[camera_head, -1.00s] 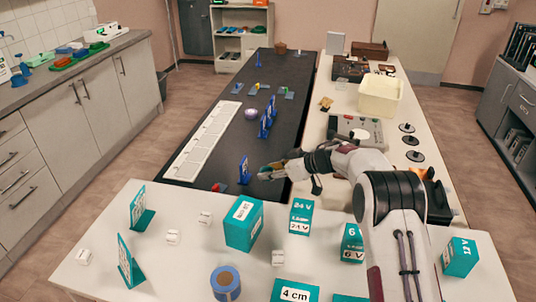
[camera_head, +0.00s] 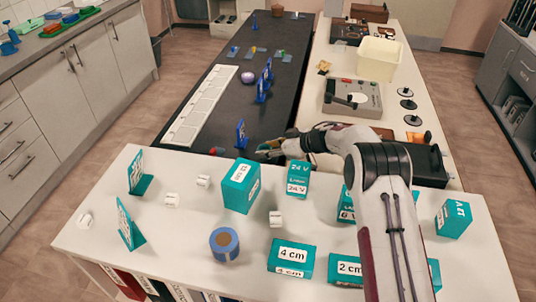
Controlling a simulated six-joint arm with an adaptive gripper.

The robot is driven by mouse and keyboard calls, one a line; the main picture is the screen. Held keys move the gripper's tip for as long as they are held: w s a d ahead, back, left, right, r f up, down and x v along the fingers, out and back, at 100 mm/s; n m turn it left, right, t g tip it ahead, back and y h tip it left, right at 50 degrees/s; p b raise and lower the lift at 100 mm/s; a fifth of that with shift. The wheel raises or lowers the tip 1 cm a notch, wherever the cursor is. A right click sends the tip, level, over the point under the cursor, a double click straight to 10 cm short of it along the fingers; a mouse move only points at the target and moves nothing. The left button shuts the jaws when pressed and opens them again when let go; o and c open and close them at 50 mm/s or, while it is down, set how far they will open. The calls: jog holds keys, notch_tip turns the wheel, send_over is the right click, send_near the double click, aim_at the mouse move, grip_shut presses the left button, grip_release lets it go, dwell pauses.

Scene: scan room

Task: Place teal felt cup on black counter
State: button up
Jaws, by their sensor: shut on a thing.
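My gripper (camera_head: 268,151) is over the near right end of the black counter (camera_head: 215,138). It is shut on a small, partly teal thing, which I take to be the teal felt cup (camera_head: 267,145). The fingers hide most of the cup, and I cannot tell whether it touches the counter top. The long black counter runs away from me, left of a white counter.
Blue stands (camera_head: 241,133) and a long white tray (camera_head: 201,106) are on the black counter. A small red thing (camera_head: 217,151) lies left of my gripper. The near white table (camera_head: 130,245) holds teal boxes (camera_head: 241,186) and a blue cylinder (camera_head: 224,244).

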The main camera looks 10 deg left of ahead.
jog(key=shift+f, duration=1.2)
jog(key=shift+f, duration=0.1)
jog(key=o, duration=0.8)
jog(key=shift+o, duration=0.2)
jog(key=shift+v, duration=0.95)
notch_tip(320, 180, up, 8)
jog(key=shift+d, duration=0.4)
jog(key=shift+s+f, duration=0.1)
